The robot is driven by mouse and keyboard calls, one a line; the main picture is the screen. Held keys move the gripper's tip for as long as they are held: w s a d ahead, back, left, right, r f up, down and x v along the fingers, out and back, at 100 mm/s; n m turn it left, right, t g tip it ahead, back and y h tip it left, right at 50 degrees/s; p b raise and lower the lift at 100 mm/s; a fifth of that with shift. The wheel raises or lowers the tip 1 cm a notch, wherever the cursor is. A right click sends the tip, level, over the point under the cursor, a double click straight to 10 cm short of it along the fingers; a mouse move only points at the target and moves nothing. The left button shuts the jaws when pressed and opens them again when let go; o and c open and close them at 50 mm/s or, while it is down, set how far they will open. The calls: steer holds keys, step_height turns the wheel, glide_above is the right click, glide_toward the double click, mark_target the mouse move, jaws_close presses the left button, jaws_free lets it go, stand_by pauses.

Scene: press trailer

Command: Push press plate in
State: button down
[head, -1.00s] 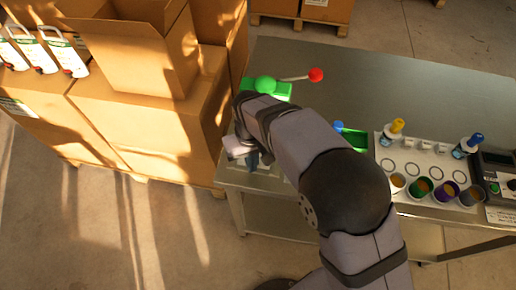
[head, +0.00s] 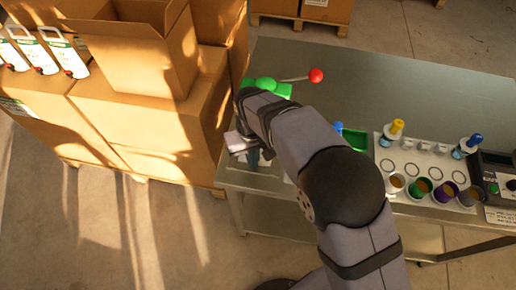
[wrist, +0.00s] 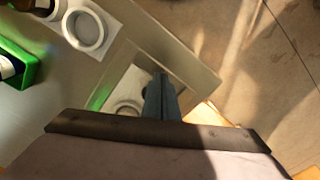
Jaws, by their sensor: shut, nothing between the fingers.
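The green press (head: 268,87) with a red-ball lever (head: 316,75) stands at the back left of the steel table, partly hidden by my arm. In the wrist view a pale plate with a round ring (wrist: 124,106) lies by the table edge, partly behind my fingers. I take it for the press plate. My gripper (wrist: 160,78) is shut and empty, its tips over or beside this plate; contact cannot be told. In the head view my gripper (head: 248,146) is at the table's left edge, and my wrist hides the plate.
Cardboard boxes (head: 140,110) stand close to the table's left side. A green tray (head: 355,139) is right of my arm. A white rack (head: 412,168) with bottles and coloured cups stands farther right. The back of the table (head: 400,85) is clear.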

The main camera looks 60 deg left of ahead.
steer(key=shift+w+a+p, duration=0.9)
steer(key=shift+w+a, duration=2.2)
steer(key=shift+a, duration=0.05)
stand_by(1.8)
steer(key=shift+s+d, duration=0.1)
steer(key=shift+d, duration=0.05)
steer(key=shift+s+d, duration=0.15)
steer(key=shift+s, duration=0.05)
steer(key=shift+r, duration=0.1)
step_height(320, 180, up, 9)
steer(key=p, duration=0.6)
stand_by(0.6)
